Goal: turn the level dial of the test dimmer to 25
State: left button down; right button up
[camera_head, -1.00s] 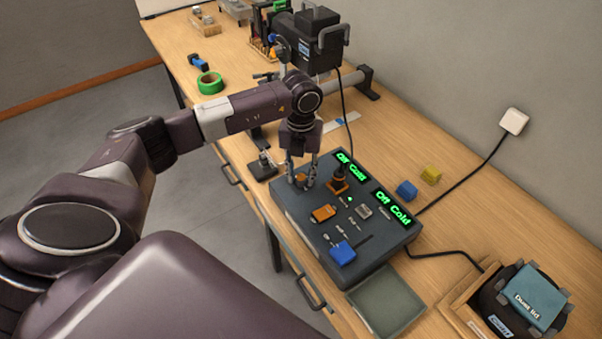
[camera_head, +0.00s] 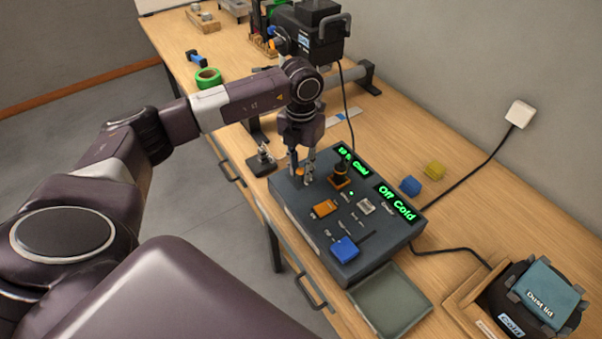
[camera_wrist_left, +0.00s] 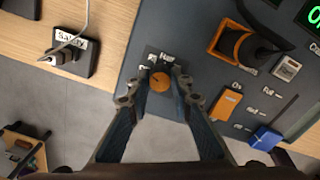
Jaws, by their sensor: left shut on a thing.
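The test dimmer (camera_head: 283,203) is a dark grey console on the bench. Its level dial, a round orange knob (camera_wrist_left: 159,82), shows between my left fingertips in the left wrist view. My left gripper (camera_head: 303,174) comes down over the console's far left corner and is shut on the dial. In the head view the fingers mostly hide the dial. A green display (camera_head: 352,161) at the back of the console seems to read "10 % Cold"; its first characters are hard to make out. A second display (camera_head: 397,204) reads "Off Cold". My right gripper is not in view.
Close by on the console stand a black lever in an orange base (camera_head: 340,180), an orange switch (camera_head: 325,208) and a blue fader cap (camera_head: 344,249). A small black "Safety" block (camera_head: 262,163) sits left of the console. A shallow tray (camera_head: 390,300) lies in front.

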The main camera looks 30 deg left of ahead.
aim_at(301, 170)
pick_arm(q)
jog(key=m+b, duration=0.2)
jog(key=m, duration=0.1)
jog(key=shift+w+f, duration=0.1)
jog(key=shift+m+b, duration=0.7)
jog(key=shift+m, duration=0.2)
jog(key=c, duration=1.7)
grip_release()
notch_tip(301, 170, up, 12)
jog(key=shift+r, duration=0.15)
